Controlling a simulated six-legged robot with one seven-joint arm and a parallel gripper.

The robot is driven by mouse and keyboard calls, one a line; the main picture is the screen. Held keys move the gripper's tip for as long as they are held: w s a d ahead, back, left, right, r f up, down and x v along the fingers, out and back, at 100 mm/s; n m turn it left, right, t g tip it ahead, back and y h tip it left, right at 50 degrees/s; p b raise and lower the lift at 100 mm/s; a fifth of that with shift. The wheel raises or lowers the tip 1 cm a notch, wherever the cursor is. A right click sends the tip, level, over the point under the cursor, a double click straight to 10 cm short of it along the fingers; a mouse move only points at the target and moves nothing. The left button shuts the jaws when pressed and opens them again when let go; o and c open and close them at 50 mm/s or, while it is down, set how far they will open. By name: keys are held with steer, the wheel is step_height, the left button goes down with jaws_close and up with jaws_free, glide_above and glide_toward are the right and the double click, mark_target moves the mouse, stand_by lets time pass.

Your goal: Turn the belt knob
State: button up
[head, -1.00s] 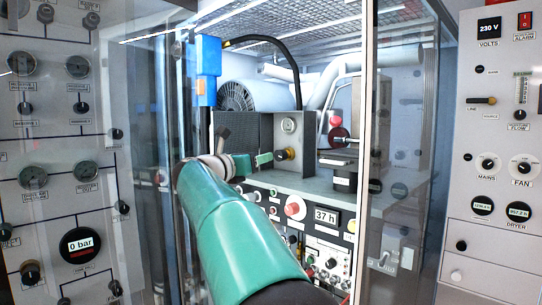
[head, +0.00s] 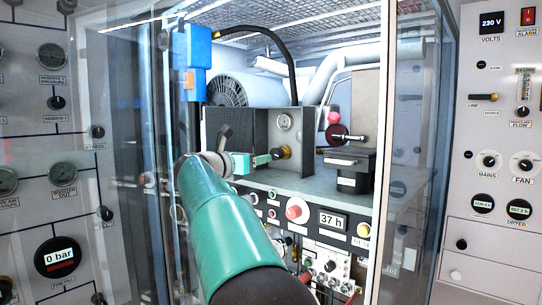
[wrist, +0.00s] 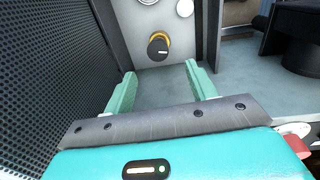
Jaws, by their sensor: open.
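A black knob with a yellow-orange ring (head: 282,152) sits on a grey upright plate inside the open cabinet. No label on it is readable, so I cannot confirm it as the belt knob. It also shows in the wrist view (wrist: 158,46), with a pale pointer mark on its face. My gripper (head: 268,158) reaches into the cabinet just left of the knob in the head view. In the wrist view its two green fingers (wrist: 160,72) are spread apart and empty, with the knob beyond the tips and roughly between them. The fingers do not appear to touch it.
A dark perforated panel (wrist: 45,75) stands close on the left of my gripper. A grey shelf (head: 310,185) lies below, above a control panel with a 37 h display (head: 332,221). A black block (head: 352,172) stands to the right. Glass doors flank the opening.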

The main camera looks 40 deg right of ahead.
mark_target(274, 154)
steer(key=d, duration=0.2)
steer(key=w+d, duration=0.1)
steer(key=d, duration=0.4)
steer(key=shift+w+d+f, duration=0.2)
steer(key=shift+w+d, duration=0.15)
steer(key=shift+d+r, duration=0.1)
steer(key=shift+d, duration=0.45)
steer(key=shift+w, duration=0.1)
steer(key=c, duration=1)
